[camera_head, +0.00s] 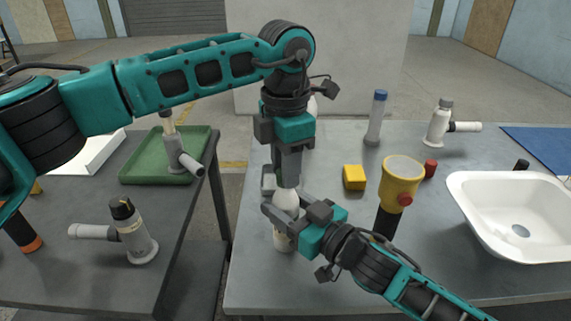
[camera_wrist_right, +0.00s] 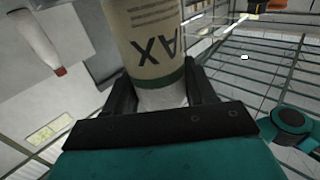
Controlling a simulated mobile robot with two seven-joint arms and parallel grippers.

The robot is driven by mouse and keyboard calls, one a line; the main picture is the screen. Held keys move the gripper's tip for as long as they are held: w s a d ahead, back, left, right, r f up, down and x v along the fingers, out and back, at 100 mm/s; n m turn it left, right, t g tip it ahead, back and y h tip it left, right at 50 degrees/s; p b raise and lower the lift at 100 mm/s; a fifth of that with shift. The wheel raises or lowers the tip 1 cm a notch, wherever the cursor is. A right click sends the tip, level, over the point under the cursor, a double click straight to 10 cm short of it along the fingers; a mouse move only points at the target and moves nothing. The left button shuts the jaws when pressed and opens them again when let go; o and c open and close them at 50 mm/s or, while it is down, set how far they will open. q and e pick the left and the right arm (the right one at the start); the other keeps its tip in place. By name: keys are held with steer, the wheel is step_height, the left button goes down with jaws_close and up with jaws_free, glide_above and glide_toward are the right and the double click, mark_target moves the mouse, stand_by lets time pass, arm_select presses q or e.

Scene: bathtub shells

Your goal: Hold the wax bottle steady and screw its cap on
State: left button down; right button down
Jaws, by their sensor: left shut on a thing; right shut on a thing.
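The wax bottle (camera_head: 284,239) stands upright on the grey table, pale with a white shoulder. In the right wrist view its cream body (camera_wrist_right: 150,38) shows dark upside-down lettering and a green band. My right gripper (camera_head: 283,207) is shut around the bottle's upper part; its two fingers (camera_wrist_right: 163,95) lie on either side of the bottle in the wrist view. My left gripper (camera_head: 287,180) points straight down over the bottle top and is shut on the cap, which its fingers hide. I cannot tell how the cap sits on the neck.
A yellow block (camera_head: 354,178), a yellow lamp-like tool (camera_head: 402,172), a red cap (camera_head: 430,168) and a blue-capped tube (camera_head: 376,118) stand right of the bottle. A white basin (camera_head: 520,190) is farther right. A second table at left holds a green tray (camera_head: 140,170).

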arm_select(q)
steer(key=c, duration=0.7)
jaws_free()
steer(key=shift+c, duration=0.2)
arm_select(e)
steer(key=shift+f, duration=0.1)
arm_select(q)
step_height(320, 180, up, 12)
arm_select(e)
steer(key=shift+c, duration=1.4)
jaws_free()
arm_select(q)
steer(key=shift+r, duration=0.15)
arm_select(e)
steer(key=v, duration=1.3)
